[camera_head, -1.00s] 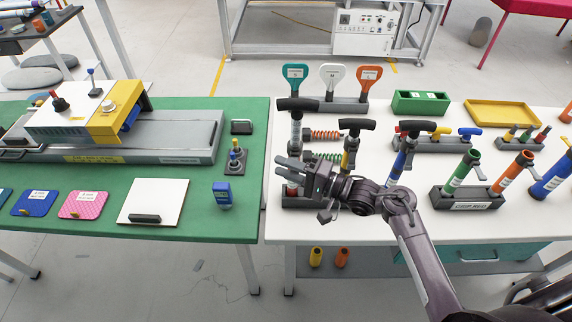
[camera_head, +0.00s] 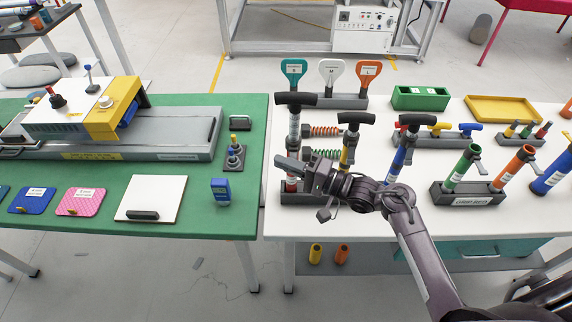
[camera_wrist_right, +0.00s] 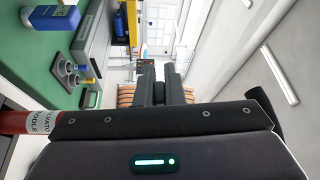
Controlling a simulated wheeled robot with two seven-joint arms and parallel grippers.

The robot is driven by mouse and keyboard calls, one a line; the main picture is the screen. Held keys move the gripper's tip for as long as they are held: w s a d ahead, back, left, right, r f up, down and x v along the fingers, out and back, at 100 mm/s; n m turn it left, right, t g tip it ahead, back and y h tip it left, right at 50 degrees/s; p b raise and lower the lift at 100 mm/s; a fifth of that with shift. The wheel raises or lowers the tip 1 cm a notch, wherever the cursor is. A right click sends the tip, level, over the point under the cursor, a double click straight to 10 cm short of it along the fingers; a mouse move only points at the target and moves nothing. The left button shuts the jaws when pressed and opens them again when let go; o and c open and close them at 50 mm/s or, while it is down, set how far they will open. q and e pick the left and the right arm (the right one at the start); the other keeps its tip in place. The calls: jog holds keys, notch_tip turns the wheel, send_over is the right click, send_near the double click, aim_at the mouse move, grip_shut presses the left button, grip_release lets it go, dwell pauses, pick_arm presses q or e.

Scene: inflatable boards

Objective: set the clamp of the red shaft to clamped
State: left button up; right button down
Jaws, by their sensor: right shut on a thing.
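The red shaft (camera_head: 291,184) stands upright at the left end of the white table, with a black T-handle (camera_head: 295,99) on top. Its red lower part sits in a dark base and also shows at the left edge of the right wrist view (camera_wrist_right: 22,122). My right gripper (camera_head: 284,164) is at the shaft's lower part, fingers pointing left. In the right wrist view its fingers (camera_wrist_right: 159,88) are close together, shut on the clamp of the red shaft. The clamp itself is hidden by the gripper, so its setting cannot be told. My left gripper is not in view.
Shafts with yellow (camera_head: 346,158) and blue (camera_head: 397,160) parts stand close to the right of my gripper. Orange (camera_head: 325,131) and green coils lie behind it. A rack (camera_head: 468,200) holds green and orange tubes. The green table (camera_head: 205,205) is left, across a gap.

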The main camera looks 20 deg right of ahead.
jog(key=shift+w+d+f+n+g+y+b, duration=0.1)
jog(key=shift+w+f+n+g+y+b, duration=0.65)
jog(key=shift+n+b, duration=2.15)
jog(key=shift+w+d+f+n+g+y+b, duration=0.25)
jog(key=shift+n+y+b, duration=0.95)
jog(key=shift+n+b, duration=1.7)
jog(key=shift+w+f+n+g+y+b, duration=0.25)
jog(key=shift+f+n+g+y+b, duration=0.55)
jog(key=shift+n+b, duration=2.1)
jog(key=shift+r+m+b, duration=0.25)
jog(key=shift+m+b, duration=0.3)
jog(key=shift+m, duration=0.05)
jog(key=c, duration=1.5)
grip_release()
jog(key=shift+y, duration=0.25)
jog(key=shift+r, duration=0.1)
